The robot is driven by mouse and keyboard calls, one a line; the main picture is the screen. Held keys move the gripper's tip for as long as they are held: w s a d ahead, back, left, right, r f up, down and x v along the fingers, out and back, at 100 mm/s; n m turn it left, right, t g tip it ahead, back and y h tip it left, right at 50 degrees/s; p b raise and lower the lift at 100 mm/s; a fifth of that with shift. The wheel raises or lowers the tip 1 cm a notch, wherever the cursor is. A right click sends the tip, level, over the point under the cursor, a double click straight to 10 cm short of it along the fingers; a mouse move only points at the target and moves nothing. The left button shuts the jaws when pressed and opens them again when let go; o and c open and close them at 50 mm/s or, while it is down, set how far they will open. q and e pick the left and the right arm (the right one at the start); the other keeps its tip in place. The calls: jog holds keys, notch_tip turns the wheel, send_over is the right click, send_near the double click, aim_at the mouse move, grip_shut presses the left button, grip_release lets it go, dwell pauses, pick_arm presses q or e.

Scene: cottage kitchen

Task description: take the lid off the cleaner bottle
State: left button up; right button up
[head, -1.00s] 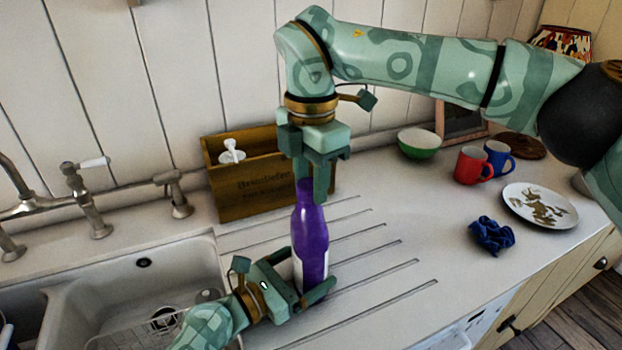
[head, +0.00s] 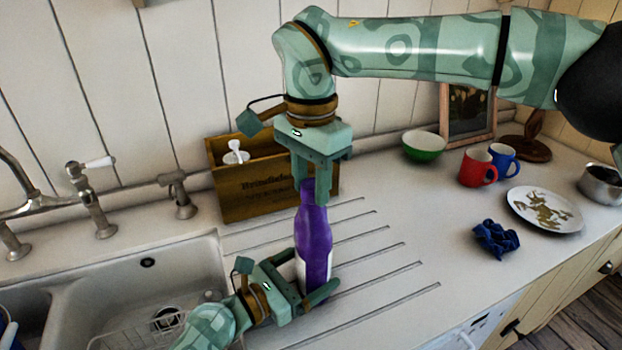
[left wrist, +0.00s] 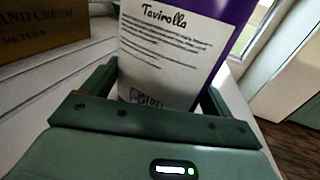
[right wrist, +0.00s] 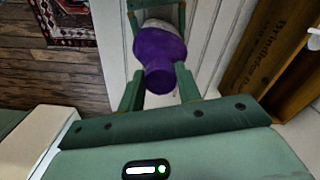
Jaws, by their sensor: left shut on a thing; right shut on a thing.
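The cleaner bottle (head: 315,244) is purple with a white label and stands upright on the ribbed drainboard. Its label (left wrist: 165,55) fills the left wrist view. My left gripper (head: 318,296) is shut around the bottle's lower body. My right gripper (head: 313,192) points straight down over the bottle and is shut on the purple lid (right wrist: 160,78) at its top. In the head view the fingers mostly hide the lid. I cannot tell whether the lid is loose on the neck.
A wooden crate (head: 250,190) stands behind the bottle, with the sink (head: 150,270) to the left. To the right are a green bowl (head: 425,149), a red mug (head: 477,170), a blue mug (head: 504,158), a blue cloth (head: 495,238) and a plate (head: 530,222). The counter just right of the bottle is clear.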

aim_at(312, 185)
jog(key=n, duration=0.5)
jog(key=shift+d, duration=0.1)
jog(key=shift+r, duration=0.2)
jog(key=shift+r, duration=0.95)
jog(key=shift+r, duration=2)
pick_arm(q)
jog(key=o, duration=1.7)
